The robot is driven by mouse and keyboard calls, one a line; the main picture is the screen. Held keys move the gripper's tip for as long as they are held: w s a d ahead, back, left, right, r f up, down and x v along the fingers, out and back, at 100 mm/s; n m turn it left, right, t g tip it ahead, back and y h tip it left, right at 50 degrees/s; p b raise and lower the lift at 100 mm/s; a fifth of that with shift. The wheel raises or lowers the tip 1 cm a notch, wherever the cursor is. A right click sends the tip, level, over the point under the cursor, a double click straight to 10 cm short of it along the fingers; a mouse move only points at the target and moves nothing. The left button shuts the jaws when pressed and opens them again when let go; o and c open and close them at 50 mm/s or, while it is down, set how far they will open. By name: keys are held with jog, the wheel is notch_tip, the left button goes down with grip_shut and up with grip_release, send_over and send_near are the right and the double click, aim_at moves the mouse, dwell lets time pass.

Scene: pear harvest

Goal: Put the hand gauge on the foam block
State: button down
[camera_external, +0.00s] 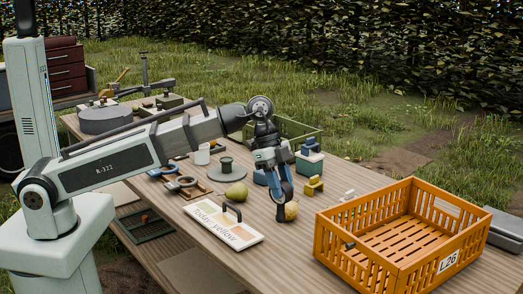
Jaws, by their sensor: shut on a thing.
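My gripper (284,212) points down over the middle of the table, its dark fingertips low near the wood. I cannot tell for sure which object is the hand gauge; some ring-shaped tools (182,184) lie on a wooden tray at the left.
An orange crate (400,233) stands at the table's right. A white board lettered "Today yellow" (222,225) with a dark handle lies left of my gripper. A green pear (236,191) sits behind it. A green crate (285,131) is at the back. Bare wood lies at the front.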

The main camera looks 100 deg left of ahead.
jog(key=s+a+r+n+y, duration=0.1)
jog(key=s+a+r+n, duration=0.2)
jog(key=a, duration=1.1)
jog(key=s+a+n+t+y, duration=0.15)
jog(key=a+n, duration=0.35)
jog(key=a, duration=0.9)
jog(key=s+a+r+n+g+y, duration=0.1)
jog(key=s+a+r+n+y, duration=0.2)
jog(key=a, duration=1.1)
notch_tip(320, 180, down, 11)
jog(key=a+n, duration=0.1)
jog(key=n, duration=0.4)
jog(key=shift+s+a+r+n, duration=0.15)
jog(key=shift+s+a+n, duration=0.1)
jog(key=shift+n, duration=0.05)
jog(key=shift+y, duration=0.25)
jog(key=c, duration=0.7)
grip_release()
jog(key=shift+c, duration=0.2)
